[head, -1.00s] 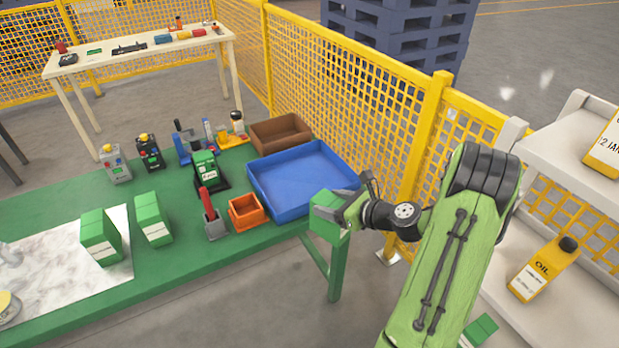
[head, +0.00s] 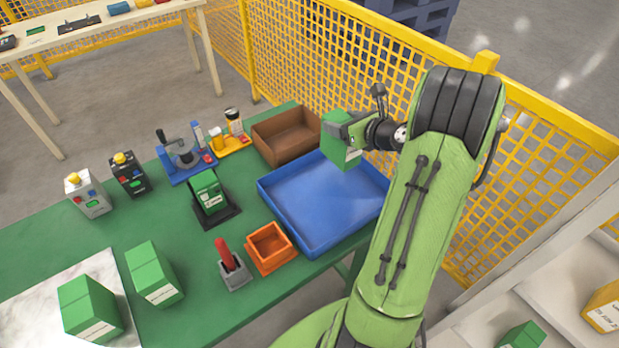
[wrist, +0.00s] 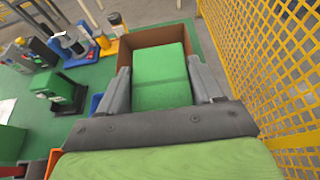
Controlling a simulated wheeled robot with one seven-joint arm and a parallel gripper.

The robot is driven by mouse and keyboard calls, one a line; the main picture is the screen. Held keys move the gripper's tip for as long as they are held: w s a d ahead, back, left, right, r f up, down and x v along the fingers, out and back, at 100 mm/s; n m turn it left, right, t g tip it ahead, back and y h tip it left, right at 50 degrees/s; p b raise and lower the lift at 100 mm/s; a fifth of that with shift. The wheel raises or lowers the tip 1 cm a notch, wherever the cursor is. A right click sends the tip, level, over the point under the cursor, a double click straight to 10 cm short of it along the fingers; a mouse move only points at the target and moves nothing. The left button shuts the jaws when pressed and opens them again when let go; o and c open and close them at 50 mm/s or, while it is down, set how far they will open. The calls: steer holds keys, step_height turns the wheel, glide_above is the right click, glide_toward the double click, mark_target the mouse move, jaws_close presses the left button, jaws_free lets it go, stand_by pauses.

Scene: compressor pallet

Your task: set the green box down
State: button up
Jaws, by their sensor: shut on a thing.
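A green box (head: 340,140) with a white label is held in my gripper (head: 350,127) at the right end of the green table. In the head view it appears over the back part of the blue tray (head: 318,238). In the wrist view the box (wrist: 161,75) sits between the two grey fingers of my gripper (wrist: 160,85), which are shut on its sides. The brown bin (wrist: 126,57) shows behind the box there. How high the box is above the tray is hard to tell. The visible floor of the tray is empty.
A brown bin (head: 286,155) stands behind the tray and an orange bin (head: 269,252) left of it. Two green boxes (head: 153,276) (head: 90,312) stand at the table's front left. A yellow mesh fence (head: 440,125) runs close behind my arm.

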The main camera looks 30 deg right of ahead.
mark_target(340, 152)
steer(key=shift+w+f, duration=0.15)
steer(key=shift+f, duration=0.15)
steer(key=f+b, duration=0.4)
steer(key=f, duration=0.5)
steer(key=shift+s, duration=0.2)
steer(key=shift+f, duration=0.2)
steer(key=o, duration=1.7)
steer(key=shift+c, duration=0.2)
